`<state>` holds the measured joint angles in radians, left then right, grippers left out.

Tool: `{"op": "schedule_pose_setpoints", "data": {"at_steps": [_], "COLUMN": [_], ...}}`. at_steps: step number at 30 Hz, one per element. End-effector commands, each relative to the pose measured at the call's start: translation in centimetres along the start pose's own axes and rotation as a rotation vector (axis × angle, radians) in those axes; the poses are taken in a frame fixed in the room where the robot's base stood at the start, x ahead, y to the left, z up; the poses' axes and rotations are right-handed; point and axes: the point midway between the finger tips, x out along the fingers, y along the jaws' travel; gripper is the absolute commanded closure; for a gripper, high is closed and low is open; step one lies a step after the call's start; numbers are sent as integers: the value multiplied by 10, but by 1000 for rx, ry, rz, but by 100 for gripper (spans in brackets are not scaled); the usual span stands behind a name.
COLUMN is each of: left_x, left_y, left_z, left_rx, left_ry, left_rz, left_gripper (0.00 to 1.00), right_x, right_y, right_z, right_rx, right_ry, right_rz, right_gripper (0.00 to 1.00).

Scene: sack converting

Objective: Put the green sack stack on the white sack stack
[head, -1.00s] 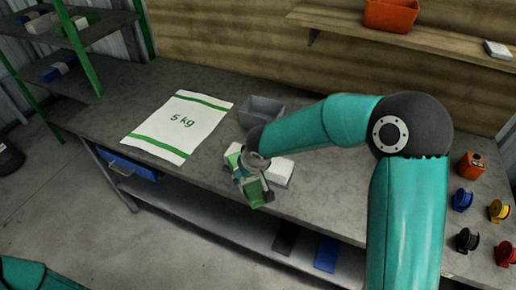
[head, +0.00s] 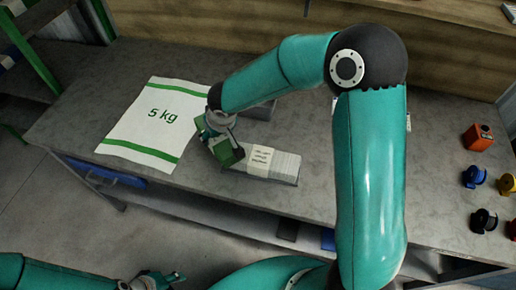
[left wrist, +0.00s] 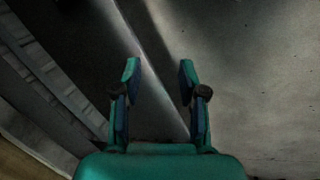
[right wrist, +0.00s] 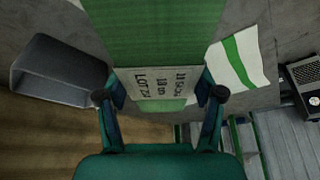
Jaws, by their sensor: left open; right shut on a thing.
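The green sack stack (head: 228,153) is held in my right gripper (head: 217,130), tilted, at the left end of the white sack stack. The right wrist view shows its green face (right wrist: 155,35) and a printed paper band between the fingers (right wrist: 160,92). The white sack stack (head: 287,168) lies on the workbench near its front edge, with a printed paper band around it. The green stack hides part of its left end; I cannot tell whether they touch. My left gripper (head: 160,281) is open and empty, low in front of the bench; its fingers show in the left wrist view (left wrist: 160,85).
A large white 5 kg sack (head: 155,123) with green stripes lies flat to the left. A grey bin (right wrist: 60,72) stands behind my right arm. Spools (head: 483,221) and an orange device (head: 478,138) stand on the right. A blue drawer (head: 105,172) hangs under the bench.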

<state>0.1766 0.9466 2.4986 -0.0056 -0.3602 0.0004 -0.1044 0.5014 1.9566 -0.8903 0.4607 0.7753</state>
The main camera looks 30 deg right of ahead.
Motion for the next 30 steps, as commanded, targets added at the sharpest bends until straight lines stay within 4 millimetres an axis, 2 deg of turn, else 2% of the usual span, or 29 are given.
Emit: {"op": "schedule_pose_setpoints", "data": {"at_steps": [7,13,17,18,20,24,30], "left_x": [0,1,4,6,8,14,23], "left_y": [0,0,-2,-2,-3,-5,-8], "left_z": [0,0,0,0,0,0,0], "left_rx": [0,0,0,0,0,0,0], "left_ry": [-1,-1,0,0,0,0,0], "left_rz": [0,0,0,0,0,0,0], "left_gripper": [58,25,3,0,0,0,0], "right_x": [-2,-6,-20,-26,-38,-74,-136], "right_y": [10,18,34,41,52,76,92], "right_z": [3,2,-1,-2,-2,0,12], "right_rx": [20,18,-2,-13,-37,-127,-342], "right_ry": [1,3,5,7,8,11,10], "right_rz": [8,7,-2,-7,-18,-56,-144], "right_gripper": [79,79,79,79,79,79,79]}}
